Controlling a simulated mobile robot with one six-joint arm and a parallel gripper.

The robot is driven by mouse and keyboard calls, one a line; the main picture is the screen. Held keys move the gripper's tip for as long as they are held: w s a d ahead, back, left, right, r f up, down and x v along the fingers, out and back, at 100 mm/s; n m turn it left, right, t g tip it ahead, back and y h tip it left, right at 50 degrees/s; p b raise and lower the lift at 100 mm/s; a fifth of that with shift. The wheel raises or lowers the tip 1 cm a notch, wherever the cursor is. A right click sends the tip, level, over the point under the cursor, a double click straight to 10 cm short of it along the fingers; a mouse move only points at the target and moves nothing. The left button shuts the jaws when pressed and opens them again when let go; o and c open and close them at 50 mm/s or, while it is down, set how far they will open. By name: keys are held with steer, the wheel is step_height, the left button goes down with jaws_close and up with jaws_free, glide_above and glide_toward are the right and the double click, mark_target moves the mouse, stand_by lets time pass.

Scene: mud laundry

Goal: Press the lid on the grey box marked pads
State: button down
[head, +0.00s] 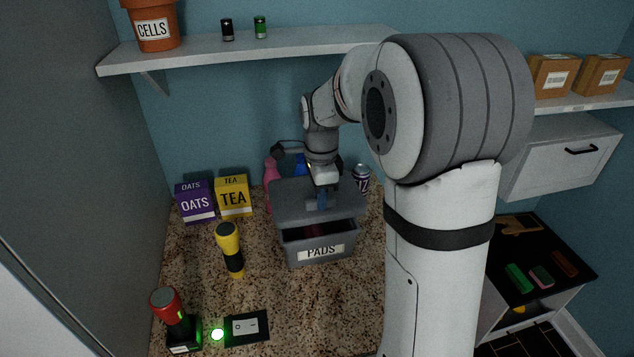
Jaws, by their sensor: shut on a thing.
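The grey box (291,248) marked PADS stands on the speckled counter, its label facing me. Its front opening shows a dark inside with something reddish in it. The grey lid (291,203) is over the back part of the box, and a gap shows between the lid's front edge and the box's front rim. My gripper (321,192) points down at the middle of the lid and is shut on its small bluish handle. The fingertips are small here, and the lid's back edge is partly hidden by my arm.
Purple OATS (195,203) and yellow TEA (234,197) boxes stand left of the box. A pink bottle (270,172) and a can (362,179) are behind it. A shelf (240,50) hangs above.

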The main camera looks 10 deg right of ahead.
mark_target(320, 215)
steer(key=shift+f+b, duration=2.1)
steer(key=shift+f, duration=0.85)
steer(key=shift+f+b, duration=0.6)
steer(key=shift+f, duration=0.25)
stand_by(0.4)
steer(key=c, duration=0.9)
jaws_free()
steer(key=shift+o, duration=0.2)
steer(key=shift+r+p, duration=2.9)
steer(key=shift+r, duration=1.15)
jaws_close()
